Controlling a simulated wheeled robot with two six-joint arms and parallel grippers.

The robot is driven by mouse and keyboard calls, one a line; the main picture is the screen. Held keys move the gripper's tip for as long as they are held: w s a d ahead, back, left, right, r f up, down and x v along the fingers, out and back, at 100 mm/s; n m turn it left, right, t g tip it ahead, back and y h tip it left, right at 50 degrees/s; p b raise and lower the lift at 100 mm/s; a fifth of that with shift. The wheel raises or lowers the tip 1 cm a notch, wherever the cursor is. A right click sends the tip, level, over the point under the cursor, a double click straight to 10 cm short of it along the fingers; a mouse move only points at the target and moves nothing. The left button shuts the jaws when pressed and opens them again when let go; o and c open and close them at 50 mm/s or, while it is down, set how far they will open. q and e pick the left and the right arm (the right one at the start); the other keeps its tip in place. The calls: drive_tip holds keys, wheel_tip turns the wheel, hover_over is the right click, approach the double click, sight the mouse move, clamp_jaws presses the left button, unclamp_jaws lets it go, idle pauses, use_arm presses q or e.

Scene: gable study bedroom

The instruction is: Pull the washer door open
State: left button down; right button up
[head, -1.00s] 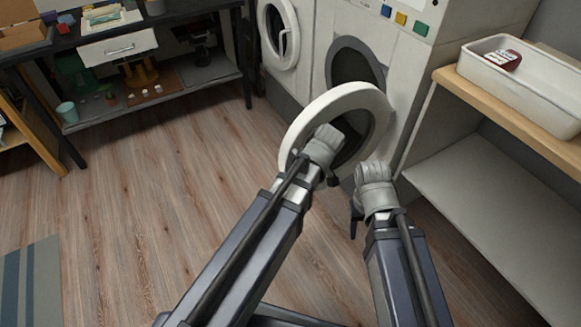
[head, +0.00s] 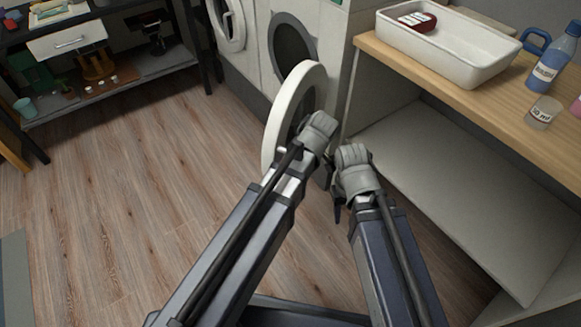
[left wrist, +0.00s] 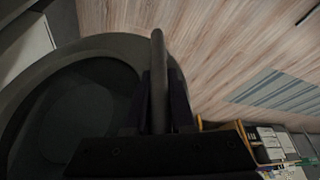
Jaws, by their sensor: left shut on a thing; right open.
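The washer door (head: 283,112), a thick white ring with a dark centre, stands swung out from the washer's front (head: 334,35). The washer's dark round opening (head: 293,45) is uncovered behind it. My left gripper (head: 326,160) is at the door's inner side, its fingertips largely hidden by my wrist. In the left wrist view, its two dark fingers are shut around the bar-shaped door handle (left wrist: 158,65), with the door's round rim to the left. My right gripper (head: 337,210) is open and empty, to the right of the left one and apart from the door.
A wooden-topped shelf unit (head: 450,105) stands close on the right, holding a white tray (head: 470,65), a blue bottle (head: 553,62) and a small beaker (head: 543,112). A second white machine door (head: 228,22) is at the back. Wooden floor (head: 140,190) lies clear on the left.

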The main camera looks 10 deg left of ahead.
use_arm(q)
drive_tip(key=shift+s+f, duration=0.1)
drive_tip(key=shift+s, duration=0.3)
drive_tip(key=c, duration=1.1)
unclamp_jaws()
drive_tip(key=shift+o, duration=1.7)
drive_tip(key=shift+w, duration=0.1)
